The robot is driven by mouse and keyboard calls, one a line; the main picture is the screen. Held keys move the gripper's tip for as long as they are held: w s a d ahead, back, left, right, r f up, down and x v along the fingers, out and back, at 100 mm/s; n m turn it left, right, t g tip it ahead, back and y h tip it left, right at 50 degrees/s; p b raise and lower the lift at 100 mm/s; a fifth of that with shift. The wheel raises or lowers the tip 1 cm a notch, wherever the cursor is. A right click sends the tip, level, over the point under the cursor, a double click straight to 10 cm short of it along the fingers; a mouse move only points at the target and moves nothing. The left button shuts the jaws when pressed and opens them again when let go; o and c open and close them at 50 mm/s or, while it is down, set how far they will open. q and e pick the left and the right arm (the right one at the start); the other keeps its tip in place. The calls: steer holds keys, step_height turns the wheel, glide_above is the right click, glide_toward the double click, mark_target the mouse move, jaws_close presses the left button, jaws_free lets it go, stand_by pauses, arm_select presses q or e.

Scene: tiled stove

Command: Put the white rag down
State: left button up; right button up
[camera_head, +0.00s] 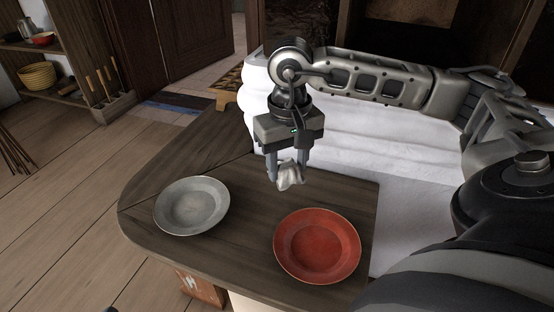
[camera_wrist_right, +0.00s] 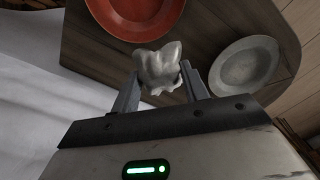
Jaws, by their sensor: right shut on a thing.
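A crumpled white rag (camera_head: 290,174) is between the fingers of my right gripper (camera_head: 287,172), which is shut on it. It also shows in the right wrist view (camera_wrist_right: 160,68), bunched between the two fingertips. My right gripper points down over the dark wooden tabletop (camera_head: 245,160), behind the red plate and right of the grey plate. Whether the rag touches the wood is hard to tell; it looks close to it. My left gripper is not in view.
A red plate (camera_head: 317,246) lies near the front right of the tabletop, and a grey plate (camera_head: 192,206) lies to the left. White tiled stove steps (camera_head: 400,150) rise behind and to the right. Bare wood shows around the plates.

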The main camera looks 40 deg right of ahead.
steer(key=w+d+f+b, duration=0.1)
steer(key=w+d+f, duration=0.1)
steer(key=w, duration=0.1)
steer(key=w+d+f+b, duration=0.2)
steer(key=w+f, duration=0.1)
steer(key=w+d+f+b, duration=0.1)
steer(key=w+d+f, duration=0.1)
steer(key=w+f, duration=0.1)
steer(key=shift+w+d+f, duration=0.2)
steer(key=shift+w, duration=0.15)
steer(key=shift+w+d+f+b, duration=0.25)
steer(key=shift+w+f+b, duration=0.1)
steer(key=shift+f, duration=0.1)
step_height(320, 180, down, 3)
steer(key=shift+w+d+f+b, duration=0.1)
steer(key=shift+w+d+b, duration=0.05)
steer(key=shift+b, duration=0.9)
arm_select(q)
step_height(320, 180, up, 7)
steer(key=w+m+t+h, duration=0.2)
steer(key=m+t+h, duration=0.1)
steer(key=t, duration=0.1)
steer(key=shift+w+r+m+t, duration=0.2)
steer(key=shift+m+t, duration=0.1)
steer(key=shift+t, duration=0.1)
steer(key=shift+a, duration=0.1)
arm_select(e)
steer(key=shift+f, duration=0.15)
